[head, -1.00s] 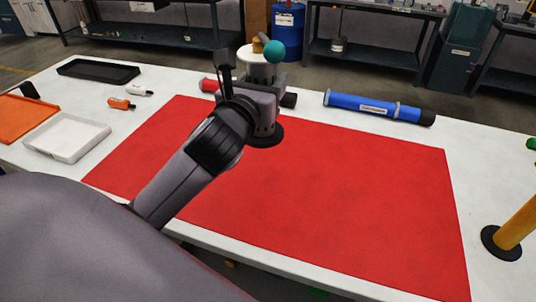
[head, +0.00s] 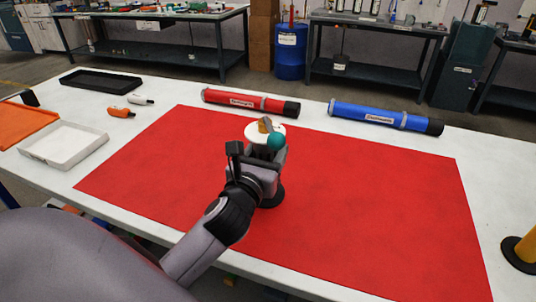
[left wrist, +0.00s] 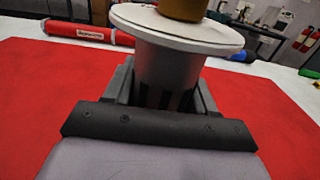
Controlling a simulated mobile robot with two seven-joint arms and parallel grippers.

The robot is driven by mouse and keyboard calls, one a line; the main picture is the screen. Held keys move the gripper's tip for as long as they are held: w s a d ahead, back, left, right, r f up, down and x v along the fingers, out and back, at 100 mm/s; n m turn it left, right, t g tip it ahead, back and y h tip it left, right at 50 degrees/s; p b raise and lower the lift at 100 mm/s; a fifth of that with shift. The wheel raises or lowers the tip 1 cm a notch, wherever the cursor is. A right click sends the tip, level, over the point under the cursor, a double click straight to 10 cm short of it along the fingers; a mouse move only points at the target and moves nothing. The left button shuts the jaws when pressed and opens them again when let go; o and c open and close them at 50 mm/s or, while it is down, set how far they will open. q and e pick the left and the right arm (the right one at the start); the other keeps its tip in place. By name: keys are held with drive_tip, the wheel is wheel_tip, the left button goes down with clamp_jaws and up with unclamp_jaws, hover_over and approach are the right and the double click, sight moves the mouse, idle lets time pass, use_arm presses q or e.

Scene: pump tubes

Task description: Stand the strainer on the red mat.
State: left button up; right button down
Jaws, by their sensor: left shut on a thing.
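The strainer (head: 256,140) is a grey upright body with a white round top flange, a brass fitting, a teal ball and a black round base. My left gripper (head: 269,167) is shut on its body from the near side. In the left wrist view the grey body (left wrist: 165,72) stands between the two fingers. The strainer is over the middle of the red mat (head: 370,210), upright or nearly so. I cannot tell whether its base touches the mat. My right gripper is not in view.
A red tube (head: 240,101) and a blue tube (head: 368,117) lie behind the mat. A white tray (head: 62,146), orange tray (head: 25,128) and black tray (head: 98,80) sit at left. A yellow post (head: 527,247) stands at right. The mat around the strainer is clear.

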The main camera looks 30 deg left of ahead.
use_arm(q)
drive_tip(key=shift+r, duration=0.1)
drive_tip(key=o, duration=1.4)
drive_tip(key=v, duration=1.2)
drive_tip(key=shift+b, duration=0.4)
